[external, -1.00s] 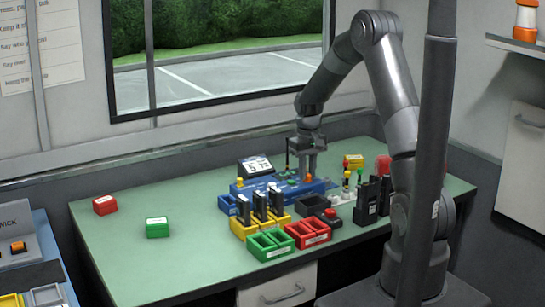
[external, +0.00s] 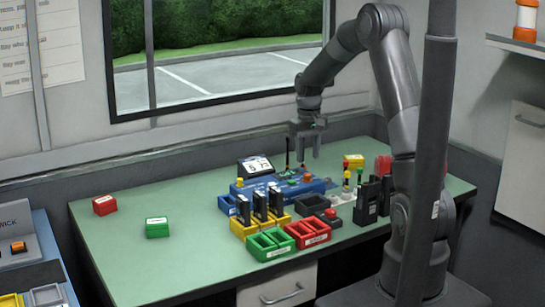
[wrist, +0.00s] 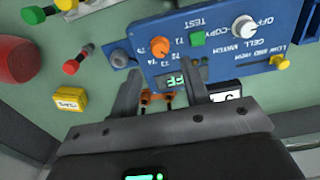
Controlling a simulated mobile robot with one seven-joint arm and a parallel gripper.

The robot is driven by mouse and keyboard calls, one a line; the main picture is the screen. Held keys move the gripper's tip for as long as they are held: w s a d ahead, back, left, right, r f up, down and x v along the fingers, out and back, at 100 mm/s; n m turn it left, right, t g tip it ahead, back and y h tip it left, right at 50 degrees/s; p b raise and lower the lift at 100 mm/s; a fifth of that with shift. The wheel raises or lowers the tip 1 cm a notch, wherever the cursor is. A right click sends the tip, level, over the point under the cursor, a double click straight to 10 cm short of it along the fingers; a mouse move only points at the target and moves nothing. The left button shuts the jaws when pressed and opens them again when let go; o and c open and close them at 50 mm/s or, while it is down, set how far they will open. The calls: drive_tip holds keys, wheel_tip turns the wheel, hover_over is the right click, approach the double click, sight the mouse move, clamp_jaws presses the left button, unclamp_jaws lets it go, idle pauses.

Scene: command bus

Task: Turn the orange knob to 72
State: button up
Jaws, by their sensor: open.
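The orange knob (wrist: 160,47) sits on a blue panel (wrist: 221,20) with printed numbers in the low seventies around it; its exact setting cannot be told. It also shows as a small orange spot on the blue panel in the external view (external: 307,178). My gripper (external: 303,160) is open and empty, above the panel and apart from the knob. In the wrist view my gripper's fingers (wrist: 156,76) are spread, with the knob beyond the gap between their tips.
A green button (wrist: 197,39) and a white knob (wrist: 244,27) share the panel. A tilted screen (external: 255,167) stands behind it. Black radios in yellow holders (external: 278,226), red bins (external: 308,234) and green bins (external: 268,245) stand in front. The table's left side (external: 190,260) is mostly clear.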

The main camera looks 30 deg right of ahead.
sight(306, 173)
wheel_tip(306, 173, up, 5)
idle(0.5)
drive_tip(key=s+a+r+t, duration=0.3)
drive_tip(key=s+a+r, duration=0.2)
drive_tip(key=s+r, duration=0.8)
drive_tip(key=s+a+t, duration=0.1)
drive_tip(key=s, duration=0.8)
drive_tip(key=s+a+t, duration=0.1)
drive_tip(key=s+a, duration=0.1)
drive_tip(key=s, duration=0.6)
drive_tip(key=shift+s+a+t, duration=0.25)
drive_tip(key=shift+s+t, duration=0.05)
drive_tip(key=shift+s, duration=0.1)
idle(0.9)
